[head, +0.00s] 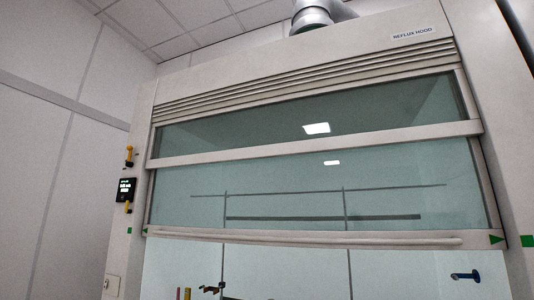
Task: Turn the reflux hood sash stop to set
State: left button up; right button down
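The reflux hood carries a "REFLUX HOOD" label (413,33) at its upper right. Its glass sash (320,195) is partly raised, with a pale handle bar (300,239) along its lower edge and an opening below. On the left post are two small yellow levers, an upper one (129,155) and a lower one (128,207), with a dark display (126,189) between them. Both look roughly upright. I cannot tell which is the sash stop, and no set marking is readable. Neither of my grippers shows in the head view.
Green arrows mark the sash's left (146,230) and right (497,239) ends, beside green squares on the posts. A blue fitting (465,276) is on the hood's inner right. A dark clamp-like item (210,290) shows low inside. A wall socket (112,287) is lower left.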

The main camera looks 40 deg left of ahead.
aim_at(128, 211)
jog(key=u, duration=2.2)
